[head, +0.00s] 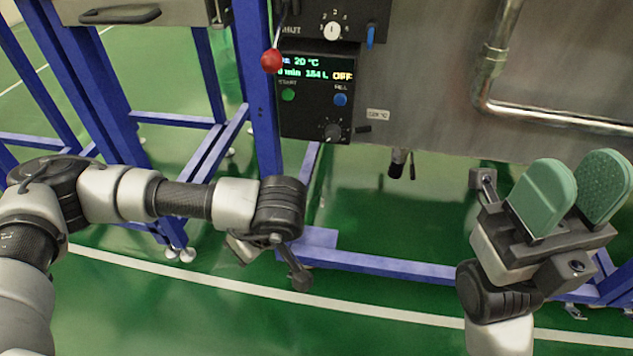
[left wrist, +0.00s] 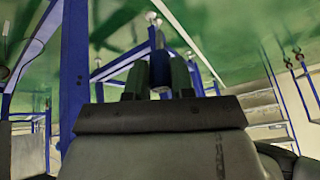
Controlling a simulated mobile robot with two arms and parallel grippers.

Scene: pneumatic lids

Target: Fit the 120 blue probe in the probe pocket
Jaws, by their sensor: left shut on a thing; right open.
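My left gripper (left wrist: 158,80) shows in the left wrist view. It is shut on a blue cylindrical piece (left wrist: 159,67) that sits between its two dark green fingers and looks like the blue probe; no marking on it can be read. In the head view my left wrist is in front of the blue frame, below the control box, and its fingers are hidden. My right gripper (head: 572,193) is open and empty at the right, with its green pads upward. A small pale label (head: 377,115) is on the steel wall, with a short dark fitting beside it. I cannot tell which part is the probe pocket.
A black control box (head: 316,95) with a display and buttons is on the steel vessel (head: 440,90). A red lever knob (head: 271,60) and a slim blue piece (head: 371,37) are near it. A pipe (head: 500,75) runs at the right. Blue frame legs stand on green floor.

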